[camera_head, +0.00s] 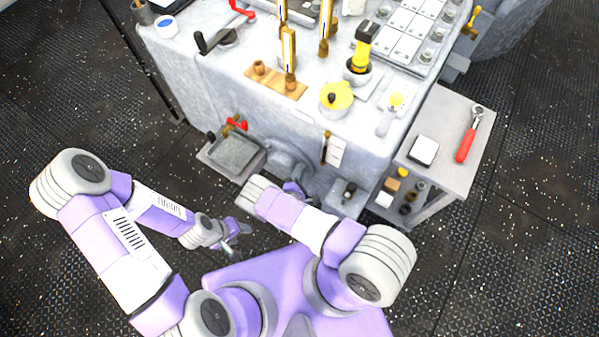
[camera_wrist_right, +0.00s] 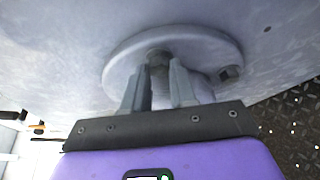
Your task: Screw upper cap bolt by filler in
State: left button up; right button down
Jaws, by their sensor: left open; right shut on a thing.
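In the right wrist view a pale round cap (camera_wrist_right: 118,68) sits against the machine wall. A dark bolt (camera_wrist_right: 157,56) stands at its upper part, and my right gripper (camera_wrist_right: 158,72) is shut on it, a finger on each side. The fingers hide part of the cap. A second bolt head (camera_wrist_right: 230,73) shows at the cap's right edge. In the head view my right gripper (camera_head: 294,188) is at the machine's front face, mostly hidden by my arm. My left gripper (camera_head: 234,240) is open and empty above the floor, apart from the machine.
The grey machine (camera_head: 290,110) carries a yellow cap (camera_head: 337,96), brass parts and levers on top. A grey tray (camera_head: 235,152) juts from its front left. A side cart (camera_head: 445,150) with a red-handled ratchet (camera_head: 466,143) stands at right. The floor around my left gripper is clear.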

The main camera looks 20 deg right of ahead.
dwell(0.5)
jog(key=c, duration=0.9)
grip_release()
jog(key=shift+s+a, duration=0.1)
jog(key=shift+s, duration=0.05)
jog(key=v, duration=0.7)
jog(key=shift+p, duration=0.3)
jog(key=shift+s, duration=0.15)
